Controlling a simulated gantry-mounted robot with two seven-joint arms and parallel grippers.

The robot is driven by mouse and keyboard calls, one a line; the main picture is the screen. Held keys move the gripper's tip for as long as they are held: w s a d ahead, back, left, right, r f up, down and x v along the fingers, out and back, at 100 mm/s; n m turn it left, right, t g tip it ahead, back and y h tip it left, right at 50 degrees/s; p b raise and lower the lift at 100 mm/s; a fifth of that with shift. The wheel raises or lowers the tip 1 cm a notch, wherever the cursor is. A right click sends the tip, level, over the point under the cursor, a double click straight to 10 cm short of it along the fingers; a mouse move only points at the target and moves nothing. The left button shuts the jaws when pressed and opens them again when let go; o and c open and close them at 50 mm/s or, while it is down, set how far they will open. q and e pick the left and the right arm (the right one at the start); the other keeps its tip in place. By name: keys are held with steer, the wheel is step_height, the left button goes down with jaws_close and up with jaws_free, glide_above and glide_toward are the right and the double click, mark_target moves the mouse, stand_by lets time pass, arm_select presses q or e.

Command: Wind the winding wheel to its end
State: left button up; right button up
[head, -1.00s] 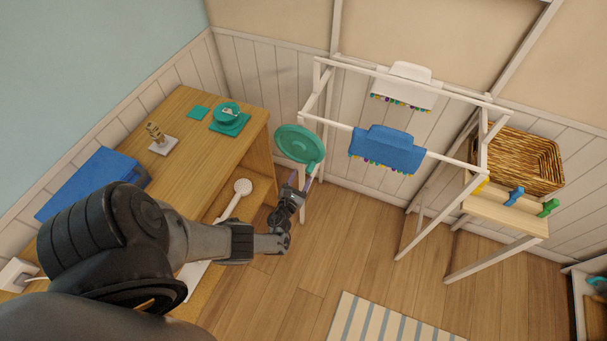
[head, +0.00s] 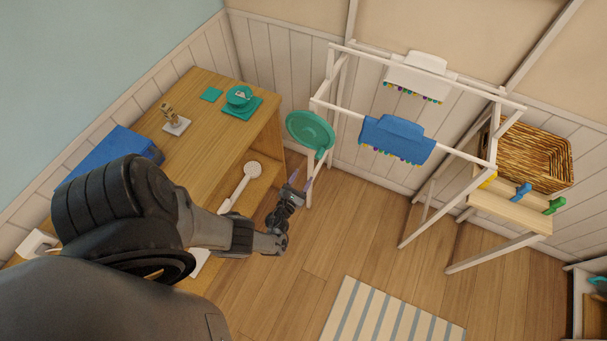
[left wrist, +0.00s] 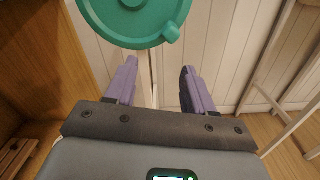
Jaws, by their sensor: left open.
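The winding wheel is a teal disc (head: 310,131) on the left end of the rack's front rail. Its small handle knob (head: 320,154) is at the lower right of the rim. In the left wrist view the wheel (left wrist: 135,14) and its knob (left wrist: 171,33) are at the top, partly cut off. My left gripper (head: 299,180) is below the wheel, apart from it. In the left wrist view its two purple fingers (left wrist: 158,68) are spread with nothing between them, just below the knob. My right gripper is not in view.
The white rack (head: 318,170) carries a blue cloth (head: 395,140) and a white cloth (head: 415,75). A wooden desk (head: 200,115) stands left of my gripper. A wicker basket (head: 535,155) is at the right. The floor below is clear, with a striped rug (head: 390,315).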

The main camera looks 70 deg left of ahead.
arm_select(q)
steer(key=shift+s+d, duration=0.5)
steer(key=shift+s, duration=0.05)
steer(key=p+v, duration=0.1)
steer(key=v, duration=0.9)
steer(key=shift+s+d+p, duration=0.2)
steer(key=shift+s+p, duration=0.1)
